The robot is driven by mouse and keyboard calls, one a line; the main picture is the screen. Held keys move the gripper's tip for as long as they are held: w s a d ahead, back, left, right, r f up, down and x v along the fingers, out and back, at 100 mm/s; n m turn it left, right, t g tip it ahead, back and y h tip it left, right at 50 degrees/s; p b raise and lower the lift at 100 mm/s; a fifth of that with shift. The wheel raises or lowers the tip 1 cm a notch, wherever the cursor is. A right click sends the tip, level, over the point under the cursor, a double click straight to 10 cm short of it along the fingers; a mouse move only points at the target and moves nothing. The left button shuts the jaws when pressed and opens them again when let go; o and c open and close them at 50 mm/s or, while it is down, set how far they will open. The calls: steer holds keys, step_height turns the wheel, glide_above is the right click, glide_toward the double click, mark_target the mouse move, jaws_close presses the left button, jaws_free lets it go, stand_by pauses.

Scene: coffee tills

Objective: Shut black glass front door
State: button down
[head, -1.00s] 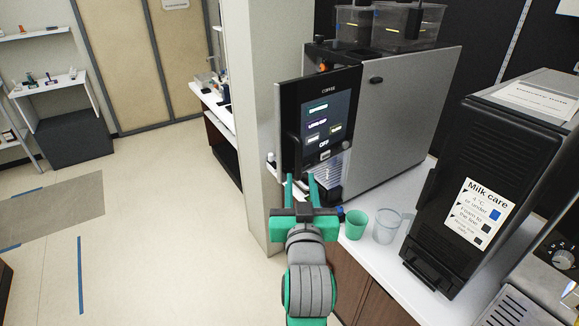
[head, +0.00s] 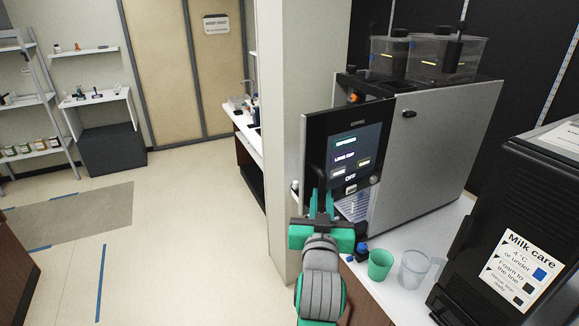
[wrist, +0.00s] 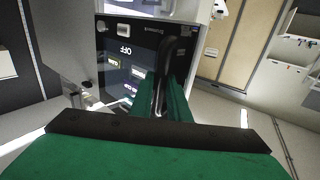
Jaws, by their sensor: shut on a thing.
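The coffee machine's black glass front door (head: 358,132) stands ajar, swung out from the grey body at its left side. Its lit screen reads OFF, and it shows turned in the wrist view (wrist: 118,62). A black curved bar handle (wrist: 165,62) stands off the glass. It also shows in the head view (head: 319,182) at the door's lower left. My gripper (head: 321,206) is in front of that edge. In the wrist view, my gripper's green fingers (wrist: 165,92) are shut on the handle, partly hiding it.
A green cup (head: 380,265) and a clear jug (head: 414,268) stand on the white counter, right of my gripper. A black milk unit (head: 500,220) is further right. A pale pillar (head: 300,120) stands close on the left. The floor further left is clear.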

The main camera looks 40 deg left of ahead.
mark_target(305, 189)
steer(key=shift+s, duration=0.15)
steer(key=shift+w+a, duration=0.15)
steer(key=shift+a, duration=0.65)
steer(key=shift+w+a, duration=0.1)
steer(key=shift+a, duration=0.7)
steer(key=shift+w+a, duration=0.15)
steer(key=shift+a, duration=0.5)
steer(key=shift+w+a, duration=0.15)
steer(key=shift+a, duration=0.45)
steer(key=shift+w+a+r, duration=0.1)
steer(key=shift+w+a, duration=0.2)
steer(key=shift+a, duration=0.1)
steer(key=shift+s+a, duration=0.15)
steer(key=shift+a, duration=0.15)
steer(key=shift+d, duration=0.1)
